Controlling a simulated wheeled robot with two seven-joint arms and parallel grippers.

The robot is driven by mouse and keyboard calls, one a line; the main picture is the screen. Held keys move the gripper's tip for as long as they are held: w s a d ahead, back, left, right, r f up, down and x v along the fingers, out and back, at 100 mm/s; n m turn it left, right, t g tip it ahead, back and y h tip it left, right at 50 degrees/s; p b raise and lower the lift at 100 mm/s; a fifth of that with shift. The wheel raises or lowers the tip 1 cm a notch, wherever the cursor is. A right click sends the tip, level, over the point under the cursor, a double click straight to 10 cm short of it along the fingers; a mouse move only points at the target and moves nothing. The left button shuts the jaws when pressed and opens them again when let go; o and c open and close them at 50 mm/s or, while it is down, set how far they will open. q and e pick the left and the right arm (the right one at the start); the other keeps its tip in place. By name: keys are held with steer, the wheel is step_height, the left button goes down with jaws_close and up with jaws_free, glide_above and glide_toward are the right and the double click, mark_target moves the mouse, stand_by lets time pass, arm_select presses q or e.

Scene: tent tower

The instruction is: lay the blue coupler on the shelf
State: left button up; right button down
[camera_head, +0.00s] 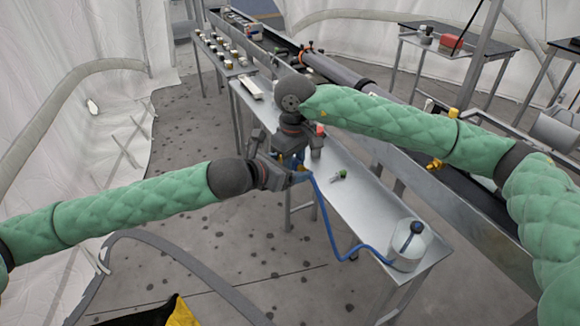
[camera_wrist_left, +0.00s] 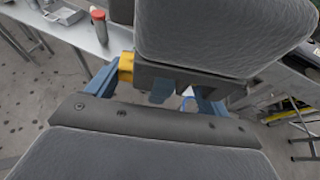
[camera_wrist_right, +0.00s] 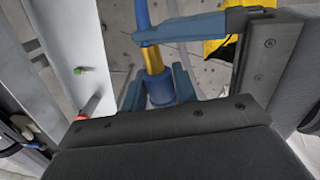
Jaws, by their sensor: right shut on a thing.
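The blue coupler (camera_wrist_right: 160,90) has a gold band and a blue hose leading up from it in the right wrist view. My right gripper (camera_wrist_right: 158,88) is shut on the coupler, one finger on each side. In the head view my right gripper (camera_head: 290,158) is over the near-left edge of the metal shelf (camera_head: 375,215), and the coupler is mostly hidden. My left gripper (camera_head: 300,176) is right beside it. In the left wrist view my left gripper (camera_wrist_left: 155,95) has its fingers wide apart, around the right gripper's fingers; one finger is close to the hose and gold band.
The blue hose (camera_head: 335,240) runs to a white canister (camera_head: 405,250) at the shelf's near end. A small green-tipped fitting (camera_head: 338,177) and a red-topped cylinder (camera_wrist_left: 99,22) are on the shelf. A conveyor (camera_head: 370,125) runs behind. Bare shelf lies between the fitting and canister.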

arm_select(q)
steer(key=shift+s+d, duration=0.15)
steer(key=shift+s, duration=0.05)
steer(key=shift+c, duration=0.7)
arm_select(e)
steer(key=shift+w, duration=0.1)
steer(key=c, duration=1)
jaws_free()
